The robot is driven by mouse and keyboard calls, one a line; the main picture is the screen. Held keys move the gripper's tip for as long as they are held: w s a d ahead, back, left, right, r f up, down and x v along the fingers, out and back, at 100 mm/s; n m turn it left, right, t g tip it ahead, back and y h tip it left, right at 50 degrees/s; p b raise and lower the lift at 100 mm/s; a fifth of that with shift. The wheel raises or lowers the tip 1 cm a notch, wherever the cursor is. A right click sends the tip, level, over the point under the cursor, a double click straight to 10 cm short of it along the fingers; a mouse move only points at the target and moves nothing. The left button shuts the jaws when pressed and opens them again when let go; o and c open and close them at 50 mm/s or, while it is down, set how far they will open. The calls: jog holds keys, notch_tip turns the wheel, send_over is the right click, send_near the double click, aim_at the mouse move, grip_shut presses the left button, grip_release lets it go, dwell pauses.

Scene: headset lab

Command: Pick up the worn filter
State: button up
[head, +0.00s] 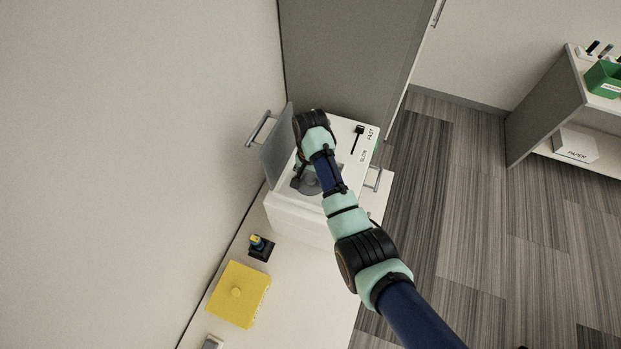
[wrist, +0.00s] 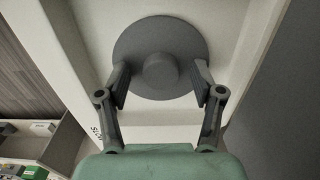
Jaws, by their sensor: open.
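The worn filter (wrist: 160,38) is a dark grey disc with a round knob (wrist: 160,71) at its centre. In the wrist view it lies in a pale recess of the white machine. My gripper (wrist: 160,82) is open, with one finger on each side of the knob and visible gaps between. I cannot tell how far the fingertips are above the disc. In the head view the grey disc (head: 305,181) is partly hidden behind my arm.
The white machine (head: 290,217) has a raised grey lid (head: 277,147) at its left and a slider (head: 357,139) marked SLOW and FAST. A yellow box (head: 239,294) and a small black holder (head: 261,248) stand on the counter in front. A shelf (head: 540,115) stands at right.

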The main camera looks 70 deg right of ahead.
jog(key=shift+r, duration=0.1)
jog(key=c, duration=1.2)
